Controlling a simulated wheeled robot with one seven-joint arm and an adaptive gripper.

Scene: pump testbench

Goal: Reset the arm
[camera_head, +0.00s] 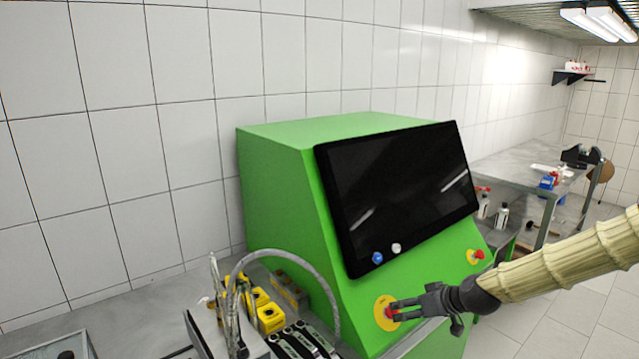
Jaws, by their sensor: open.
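My gripper (408,307) is dark grey and reaches in from the right on my arm, which has a ribbed cream cover. The fingers partly cover the button. I cannot tell whether they touch it.
A black screen (400,190) is above my gripper, with a blue knob (377,258) and a white knob (396,248) below it. Hoses and yellow parts (270,318) crowd the lower left. A metal table (520,178) stands behind right.

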